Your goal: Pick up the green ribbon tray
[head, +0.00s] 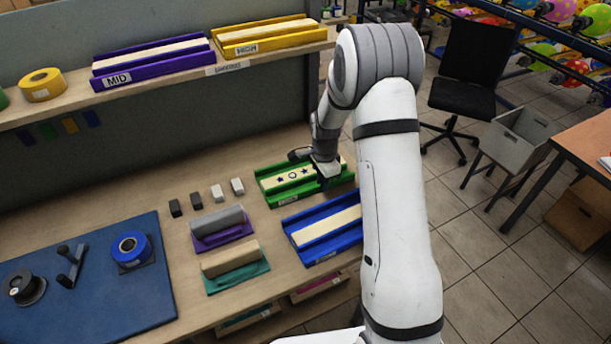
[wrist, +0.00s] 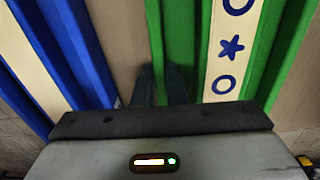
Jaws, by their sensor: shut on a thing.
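The green ribbon tray (head: 271,186) lies on the wooden bench top, right of the middle in the head view. A cream strip with dark blue stars and circles runs along it. In the wrist view the tray (wrist: 184,50) fills the middle and right. My gripper (head: 325,180) is at the tray's right end. In the wrist view my gripper (wrist: 162,80) has its two fingers close together at the tray's left side wall, shut on it. The fingertips are partly hidden. The tray appears to rest flat on the bench.
A blue tray (head: 299,241) lies right beside the green one, nearer me. Purple and teal handled blocks (head: 222,238) and several small blocks stand to the left. A shelf (head: 190,75) with purple and yellow trays is above. A blue mat (head: 110,290) lies at left.

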